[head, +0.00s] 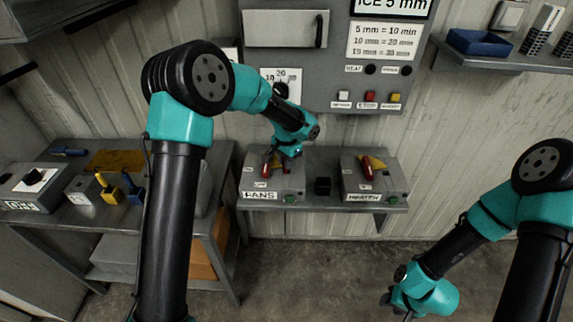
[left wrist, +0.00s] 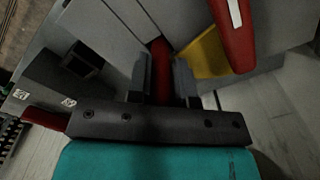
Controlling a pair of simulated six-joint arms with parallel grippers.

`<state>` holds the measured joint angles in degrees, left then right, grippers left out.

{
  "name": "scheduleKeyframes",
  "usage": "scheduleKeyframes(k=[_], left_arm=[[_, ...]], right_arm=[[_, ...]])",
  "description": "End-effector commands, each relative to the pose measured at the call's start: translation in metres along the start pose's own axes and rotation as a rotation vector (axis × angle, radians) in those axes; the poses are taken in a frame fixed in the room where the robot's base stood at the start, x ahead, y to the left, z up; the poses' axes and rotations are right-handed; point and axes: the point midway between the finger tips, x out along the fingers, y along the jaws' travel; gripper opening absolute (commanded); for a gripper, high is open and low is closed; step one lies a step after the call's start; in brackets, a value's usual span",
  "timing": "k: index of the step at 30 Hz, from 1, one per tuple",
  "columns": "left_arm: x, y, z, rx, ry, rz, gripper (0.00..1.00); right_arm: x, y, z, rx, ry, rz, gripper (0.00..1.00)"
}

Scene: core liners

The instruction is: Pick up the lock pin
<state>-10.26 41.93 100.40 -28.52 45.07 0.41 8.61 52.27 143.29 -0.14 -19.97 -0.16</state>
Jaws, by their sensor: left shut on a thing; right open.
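My left gripper (head: 284,155) is over the grey FANS box (head: 289,181) on the middle shelf. In the left wrist view its two dark fingers (left wrist: 161,84) are closed around a narrow red piece (left wrist: 160,56). This may be the lock pin, but its ends are hidden. A red lever with a white stripe (left wrist: 236,32) and a yellow plate (left wrist: 206,54) are beside it, to the right. My right gripper (head: 394,303) is open at the lower right of the head view, low and away from the shelf.
The HEATER box (head: 396,182) has a red lever (head: 367,166). A small black open block (head: 322,186) stands between the boxes. A grey control panel (head: 338,75) hangs above. Yellow (head: 109,192) and blue (head: 133,191) items stand on the left table.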

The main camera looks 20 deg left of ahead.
Motion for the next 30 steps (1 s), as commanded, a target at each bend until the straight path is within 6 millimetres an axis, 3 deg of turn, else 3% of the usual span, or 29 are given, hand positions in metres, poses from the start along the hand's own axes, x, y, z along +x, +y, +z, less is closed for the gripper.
scheduleKeyframes(k=[8,24,30], left_arm=[[-0.057,0.0,-0.001,0.0,0.006,-0.001,0.0],[-0.204,0.0,-0.001,0.0,0.006,0.0,0.0],[-0.244,0.0,0.0,0.001,0.002,0.0,0.0]], right_arm=[[0.0,0.0,0.0,0.0,0.0,0.0,0.43],[0.0,0.0,0.0,0.0,0.0,0.0,0.43],[0.0,0.0,0.0,0.0,0.0,0.0,0.43]])
